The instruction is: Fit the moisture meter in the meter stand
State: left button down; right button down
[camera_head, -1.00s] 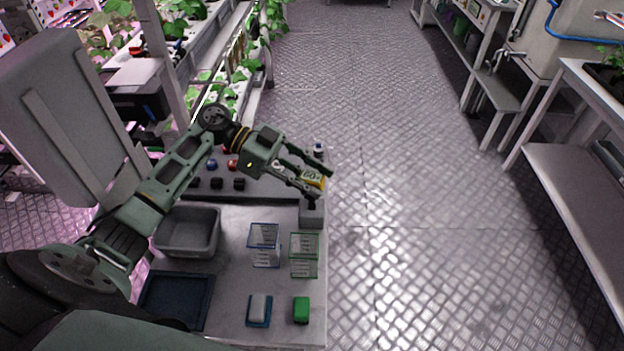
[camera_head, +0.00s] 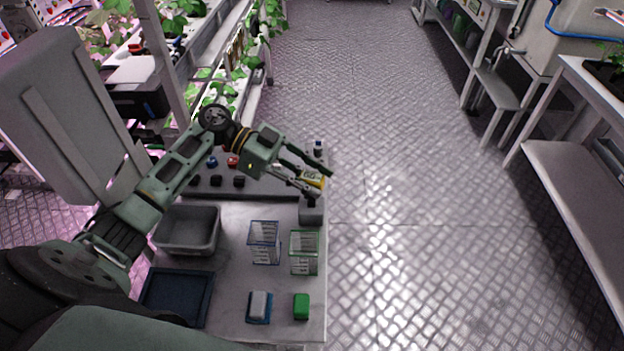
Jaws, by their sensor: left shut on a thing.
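The yellow moisture meter (camera_head: 313,180) is between the fingers of my left gripper (camera_head: 323,183), which is shut on it. The fingers partly cover the meter. Its dark lower end points down at the meter stand (camera_head: 311,215), a small grey block at the right edge of the table. The meter is right over the top of the stand. I cannot tell whether its lower end is inside the stand or just above it. My right gripper is not in view.
On the table are a grey bin (camera_head: 187,230), a dark blue tray (camera_head: 176,297), a blue-edged clear basket (camera_head: 264,242), a green-edged one (camera_head: 304,252), a grey-and-blue block (camera_head: 259,306) and a green block (camera_head: 301,306). Open floor lies right of the table.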

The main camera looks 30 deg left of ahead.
pick_arm(q)
jog(key=shift+f, duration=0.25)
jog(key=shift+f+b, duration=0.75)
jog(key=shift+f, duration=0.75)
jog(key=c, duration=1.3)
grip_release()
jog(key=shift+c, duration=0.2)
jog(key=o, duration=0.4)
jog(key=shift+r, duration=0.15)
jog(key=shift+r+p, duration=2.95)
jog(key=shift+p, duration=0.4)
